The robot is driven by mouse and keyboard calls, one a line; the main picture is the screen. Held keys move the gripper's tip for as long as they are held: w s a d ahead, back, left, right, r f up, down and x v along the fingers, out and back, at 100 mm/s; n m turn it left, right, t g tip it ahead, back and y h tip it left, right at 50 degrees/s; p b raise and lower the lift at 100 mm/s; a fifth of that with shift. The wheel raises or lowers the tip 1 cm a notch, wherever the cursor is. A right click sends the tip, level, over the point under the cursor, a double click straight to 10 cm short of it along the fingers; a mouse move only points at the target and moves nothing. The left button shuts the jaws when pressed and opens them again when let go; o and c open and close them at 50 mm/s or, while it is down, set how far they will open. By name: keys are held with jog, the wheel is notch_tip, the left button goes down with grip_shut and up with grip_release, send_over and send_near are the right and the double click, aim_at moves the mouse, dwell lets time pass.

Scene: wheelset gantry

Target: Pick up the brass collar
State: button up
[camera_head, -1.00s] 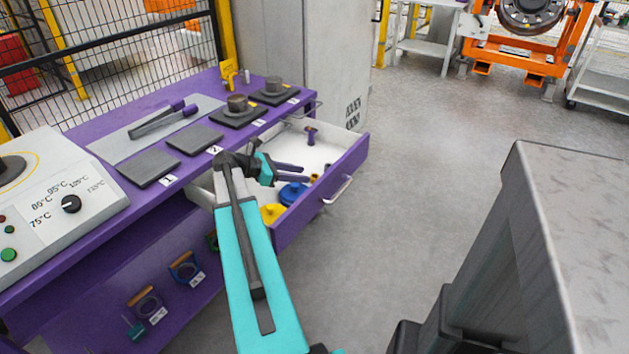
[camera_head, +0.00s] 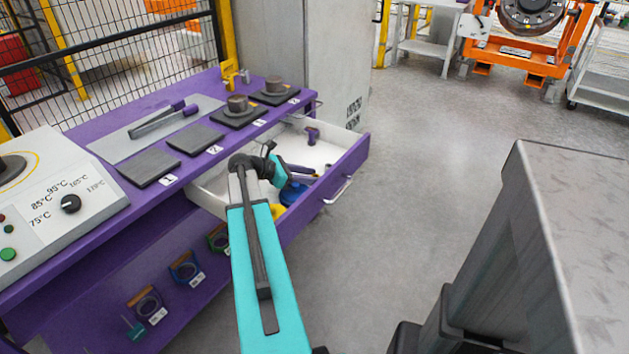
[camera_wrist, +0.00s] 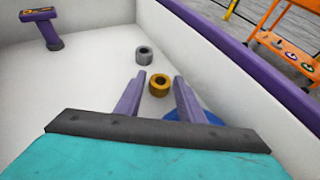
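The brass collar (camera_wrist: 160,85) is a small gold ring lying on the white floor of the open drawer. In the wrist view it shows just beyond and between the fingertips of my gripper (camera_wrist: 160,78). The fingers are apart with nothing between them but the view of the drawer floor and the collar. In the head view my gripper (camera_head: 298,171) is over the drawer, and the collar cannot be clearly made out there.
A grey collar (camera_wrist: 145,55) lies just behind the brass one. A blue part (camera_wrist: 196,117) is partly hidden by the right finger. A purple tool (camera_wrist: 44,28) stands at the drawer's far left. The drawer's purple front wall (camera_wrist: 215,48) bounds the right side.

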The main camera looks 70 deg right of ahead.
jog(key=c, duration=0.8)
jog(key=shift+r+p, duration=0.5)
jog(key=shift+r, duration=4.5)
